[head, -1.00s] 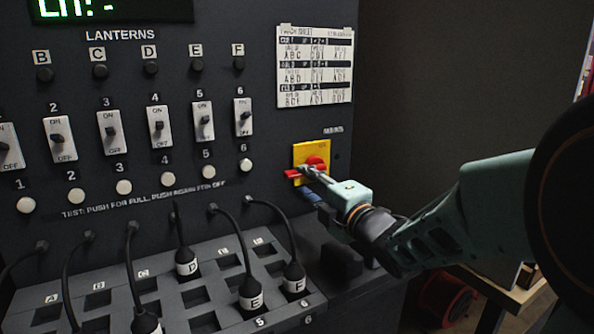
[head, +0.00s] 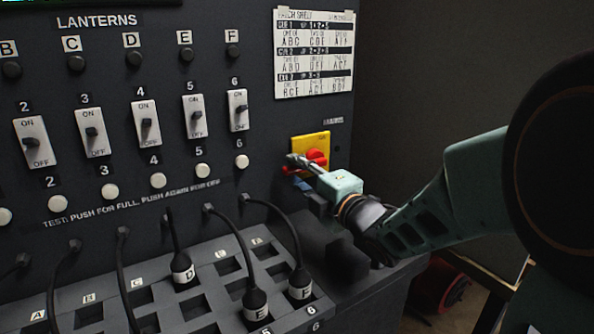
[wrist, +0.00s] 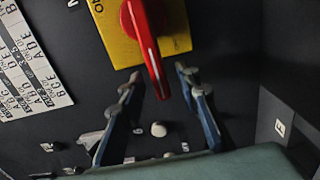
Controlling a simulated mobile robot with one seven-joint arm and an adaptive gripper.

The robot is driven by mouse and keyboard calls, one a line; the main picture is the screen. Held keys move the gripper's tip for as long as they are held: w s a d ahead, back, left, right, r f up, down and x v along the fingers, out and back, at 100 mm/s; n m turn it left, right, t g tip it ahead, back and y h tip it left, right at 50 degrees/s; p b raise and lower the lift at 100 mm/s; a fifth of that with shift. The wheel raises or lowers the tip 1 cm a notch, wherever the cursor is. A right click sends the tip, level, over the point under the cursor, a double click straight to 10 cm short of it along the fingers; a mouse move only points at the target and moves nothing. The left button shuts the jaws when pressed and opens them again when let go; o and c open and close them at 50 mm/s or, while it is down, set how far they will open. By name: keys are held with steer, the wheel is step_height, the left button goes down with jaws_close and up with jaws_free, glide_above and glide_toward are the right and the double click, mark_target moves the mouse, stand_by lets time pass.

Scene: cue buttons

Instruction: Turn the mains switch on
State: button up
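The mains switch has a red rotary handle (head: 318,157) on a yellow plate (head: 325,139), at the right side of the black panel. In the wrist view the red handle (wrist: 145,40) has a white line along it and points down, slightly right, over its yellow plate (wrist: 175,42). My gripper (head: 293,160) is in front of the switch and hides part of the handle in the head view. In the wrist view my gripper (wrist: 158,72) is open. Its fingers stand either side of the handle's end, with visible gaps. The plate's lettering is only partly readable.
A patch sheet (head: 314,55) hangs above the switch. Toggle switches (head: 196,115) and white buttons (head: 202,171) lie to the left. Cables with plugs (head: 301,284) stand in the sloped patch board below. A dark ledge (head: 335,248) lies under my gripper.

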steer(key=shift+c, duration=0.5)
jaws_close()
steer(key=shift+r, duration=0.1)
